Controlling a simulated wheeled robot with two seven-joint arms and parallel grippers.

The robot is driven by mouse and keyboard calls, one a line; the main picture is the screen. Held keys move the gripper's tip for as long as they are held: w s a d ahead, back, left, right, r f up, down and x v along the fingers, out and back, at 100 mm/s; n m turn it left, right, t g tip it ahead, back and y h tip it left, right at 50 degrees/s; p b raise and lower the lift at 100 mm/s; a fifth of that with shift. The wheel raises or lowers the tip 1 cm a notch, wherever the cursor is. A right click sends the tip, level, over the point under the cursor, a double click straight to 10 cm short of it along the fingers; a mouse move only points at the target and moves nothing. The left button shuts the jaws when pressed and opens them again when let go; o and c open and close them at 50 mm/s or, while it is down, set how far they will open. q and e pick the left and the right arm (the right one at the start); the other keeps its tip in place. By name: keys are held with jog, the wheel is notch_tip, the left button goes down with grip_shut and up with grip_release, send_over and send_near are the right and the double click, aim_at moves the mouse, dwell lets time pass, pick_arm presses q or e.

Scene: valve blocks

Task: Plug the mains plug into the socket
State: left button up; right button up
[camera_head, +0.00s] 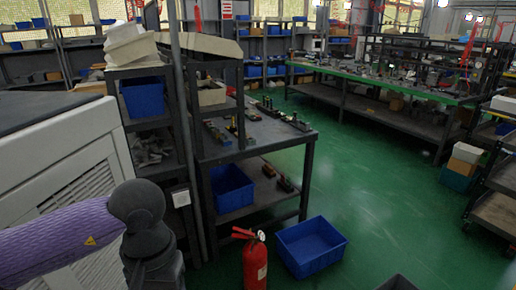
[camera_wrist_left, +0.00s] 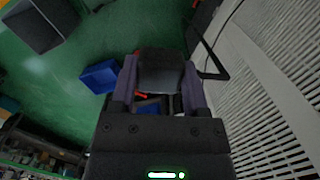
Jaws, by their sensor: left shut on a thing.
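My left arm comes in from the left in the head view, with its gripper hidden below the dark wrist joint. In the left wrist view my left gripper (camera_wrist_left: 159,64) has its purple fingers on both sides of a dark block, which looks like the mains plug (camera_wrist_left: 161,78). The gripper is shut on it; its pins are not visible. In the head view a small white plate (camera_head: 181,198), possibly the socket, is on a dark post right of my arm. Its holes are too small to make out. My right gripper is not in view.
A white louvred cabinet (camera_head: 85,165) stands at the left. A dark workbench (camera_head: 270,135) with small parts is beyond the post. A red fire extinguisher (camera_head: 255,265) and a blue crate (camera_head: 312,247) stand on the green floor. The floor at the right is mostly clear.

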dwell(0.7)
pick_arm(q)
jog(key=s+d+r+m, duration=0.1)
jog(key=d+r+m, duration=0.6)
jog(key=d+m, duration=0.1)
jog(key=shift+s+d+r+y, duration=0.15)
jog(key=shift+s+d+y, duration=0.2)
jog(key=shift+d, duration=0.4)
jog(key=w+d+f+m, duration=0.1)
jog(key=f+m, duration=0.1)
jog(key=w+d+f+m, duration=0.1)
jog(key=d+m, duration=0.1)
jog(key=shift+w+f+m, duration=0.3)
jog(key=shift+w+f, duration=0.05)
jog(key=shift+w, duration=0.05)
jog(key=shift+a, duration=0.1)
jog(key=s+a+r+n, duration=0.3)
jog(key=a+r+n, duration=0.2)
jog(key=r+n, duration=0.2)
jog(key=shift+a+r+n, duration=0.15)
jog(key=shift+a+n, duration=0.25)
jog(key=shift+n, duration=0.1)
